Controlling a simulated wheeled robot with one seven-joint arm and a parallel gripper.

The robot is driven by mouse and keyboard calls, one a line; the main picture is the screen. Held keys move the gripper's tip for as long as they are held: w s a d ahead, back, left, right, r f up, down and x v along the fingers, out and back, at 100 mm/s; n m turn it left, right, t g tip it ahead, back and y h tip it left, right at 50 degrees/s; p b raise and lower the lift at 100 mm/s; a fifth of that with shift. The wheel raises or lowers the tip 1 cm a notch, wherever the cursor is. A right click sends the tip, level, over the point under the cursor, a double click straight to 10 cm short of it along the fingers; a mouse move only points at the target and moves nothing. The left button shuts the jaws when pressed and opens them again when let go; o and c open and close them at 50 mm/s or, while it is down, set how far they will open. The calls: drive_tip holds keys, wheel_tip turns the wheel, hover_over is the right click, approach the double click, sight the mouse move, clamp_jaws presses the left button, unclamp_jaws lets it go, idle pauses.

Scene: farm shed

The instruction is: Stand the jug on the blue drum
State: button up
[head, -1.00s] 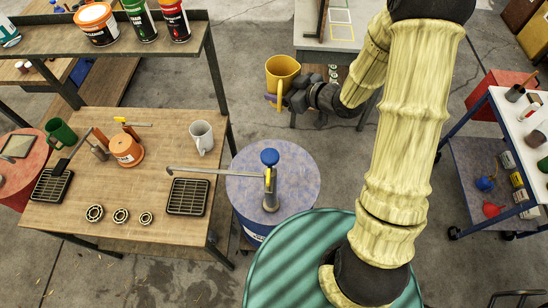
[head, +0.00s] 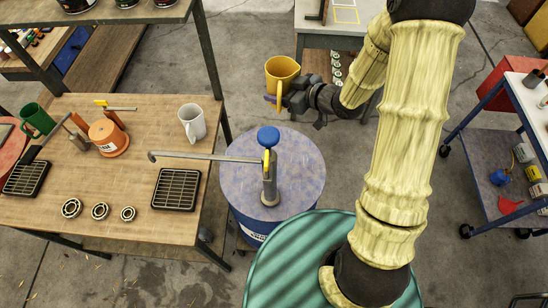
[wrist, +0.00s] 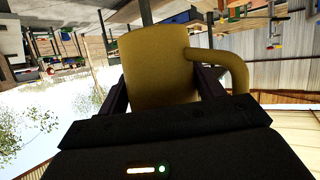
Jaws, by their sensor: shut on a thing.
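The yellow jug (head: 281,72) is in my gripper (head: 284,97), held upright in the air beyond the blue drum in the head view. In the wrist view the jug (wrist: 155,65) sits between the two fingers, its handle to the right. My gripper is shut on it. The blue drum (head: 300,165) stands right of the wooden table, and its round top is a mottled violet-grey. A hand pump (head: 269,180) with a blue knob stands near the front of that top. Its long spout reaches left over the table. The far part of the top is bare.
A blue cart (head: 490,165) stands at the right.

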wheel_tip(320, 180, down, 19)
drive_tip(key=b, duration=1.7)
drive_tip(key=shift+r, duration=0.1)
drive_tip(key=shift+f, duration=2.85)
drive_tip(key=shift+f, duration=2.1)
